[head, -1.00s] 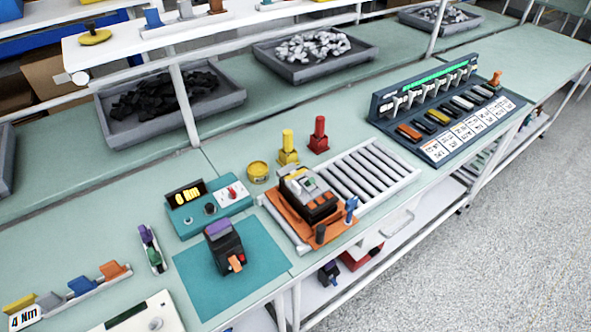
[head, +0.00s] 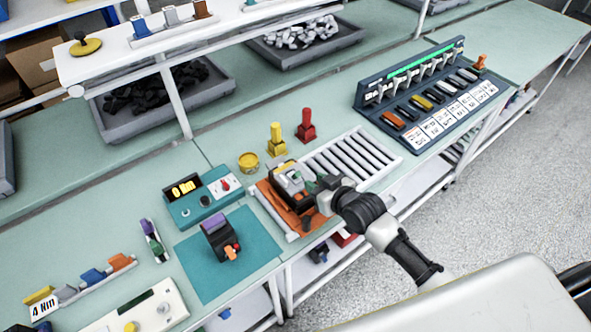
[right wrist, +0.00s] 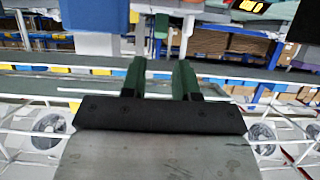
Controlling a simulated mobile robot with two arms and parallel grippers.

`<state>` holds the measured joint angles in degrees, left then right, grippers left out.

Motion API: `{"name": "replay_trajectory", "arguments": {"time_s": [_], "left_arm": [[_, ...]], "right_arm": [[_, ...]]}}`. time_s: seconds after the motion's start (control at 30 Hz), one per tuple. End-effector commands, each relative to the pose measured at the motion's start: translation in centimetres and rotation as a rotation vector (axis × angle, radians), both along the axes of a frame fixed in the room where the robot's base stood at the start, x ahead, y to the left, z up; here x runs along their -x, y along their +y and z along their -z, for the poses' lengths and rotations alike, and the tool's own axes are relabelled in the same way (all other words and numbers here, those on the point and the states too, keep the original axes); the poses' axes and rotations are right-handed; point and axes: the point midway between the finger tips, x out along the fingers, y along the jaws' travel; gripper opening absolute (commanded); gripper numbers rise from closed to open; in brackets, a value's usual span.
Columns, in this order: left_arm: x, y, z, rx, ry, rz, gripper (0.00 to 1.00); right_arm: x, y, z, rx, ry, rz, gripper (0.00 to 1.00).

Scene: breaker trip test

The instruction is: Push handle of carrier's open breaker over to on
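The orange carrier (head: 268,200) stands at the left end of the roller track on the bench. It bears a black and grey breaker (head: 291,182). My left gripper is not in view.
Another breaker (head: 220,239), with a purple top, sits on the teal mat (head: 255,262). A teal meter box (head: 184,210) stands behind it. A yellow post (head: 276,142) and a red post (head: 306,128) stand behind the carrier. The rollers (head: 350,160) are clear.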

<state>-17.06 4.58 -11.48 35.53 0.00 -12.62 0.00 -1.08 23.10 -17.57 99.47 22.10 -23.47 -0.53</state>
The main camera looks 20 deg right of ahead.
Motion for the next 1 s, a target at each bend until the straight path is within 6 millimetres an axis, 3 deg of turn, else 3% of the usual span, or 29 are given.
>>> {"name": "replay_trajectory", "arguments": {"time_s": [0.3, 0.5, 0.97, 1.0], "left_arm": [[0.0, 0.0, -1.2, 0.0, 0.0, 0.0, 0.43], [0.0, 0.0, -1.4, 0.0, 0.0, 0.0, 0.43], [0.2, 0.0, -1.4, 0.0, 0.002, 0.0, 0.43], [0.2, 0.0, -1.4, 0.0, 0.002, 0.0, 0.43]], "right_arm": [[-5.0, 1.8, 1.9, -0.002, 0.0, 0.002, 0.3], [-6.9, 2.5, 2.9, -0.001, -0.001, 0.001, 0.3], [-7.7, 2.8, 3.4, -0.001, 0.0, 0.0, 0.3], [-7.7, 2.8, 3.4, -0.001, 0.0, 0.0, 0.24]]}}
